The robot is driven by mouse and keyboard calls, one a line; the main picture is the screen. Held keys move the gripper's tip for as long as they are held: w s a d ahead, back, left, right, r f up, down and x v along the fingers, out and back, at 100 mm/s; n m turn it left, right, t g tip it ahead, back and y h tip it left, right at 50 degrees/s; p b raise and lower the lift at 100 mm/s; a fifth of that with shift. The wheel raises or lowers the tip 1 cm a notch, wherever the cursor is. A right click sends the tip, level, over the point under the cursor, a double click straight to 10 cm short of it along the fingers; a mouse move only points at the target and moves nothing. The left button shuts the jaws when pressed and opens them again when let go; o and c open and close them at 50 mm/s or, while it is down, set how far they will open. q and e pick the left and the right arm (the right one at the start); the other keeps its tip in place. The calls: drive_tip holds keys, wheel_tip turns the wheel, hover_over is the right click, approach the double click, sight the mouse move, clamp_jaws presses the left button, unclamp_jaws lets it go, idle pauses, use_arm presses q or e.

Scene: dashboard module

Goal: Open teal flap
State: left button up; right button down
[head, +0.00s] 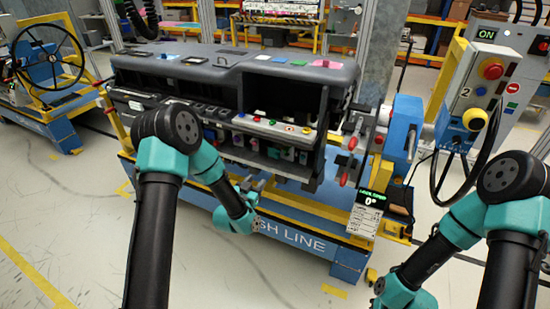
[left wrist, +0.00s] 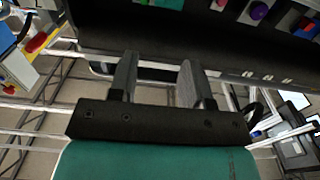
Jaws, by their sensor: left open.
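The dashboard module (head: 225,68) stands on a blue and yellow stand, with open compartments facing me. A teal piece (left wrist: 168,4) shows at the top edge of the left wrist view, cut off by the frame. I cannot tell whether it is the flap or how far it is open. My left gripper (head: 254,186) is low in front of the module, below its lower compartment. In the left wrist view its two fingers (left wrist: 157,82) are apart with nothing between them. The dark module edge is beyond the fingertips. My right arm is at the lower right, its gripper out of view.
A row of coloured buttons (head: 270,126) runs above the lower compartment. Red-handled levers (head: 352,143) and a blue bracket (head: 403,130) are at the module's right end. A steering wheel (head: 462,150) and control box (head: 485,75) stand farther right.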

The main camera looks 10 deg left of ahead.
sight(276, 156)
use_arm(q)
drive_tip(key=x, duration=1.7)
drive_tip(key=shift+w+f, duration=0.1)
drive_tip(key=shift+w, duration=0.05)
drive_tip(key=shift+c, duration=0.3)
clamp_jaws()
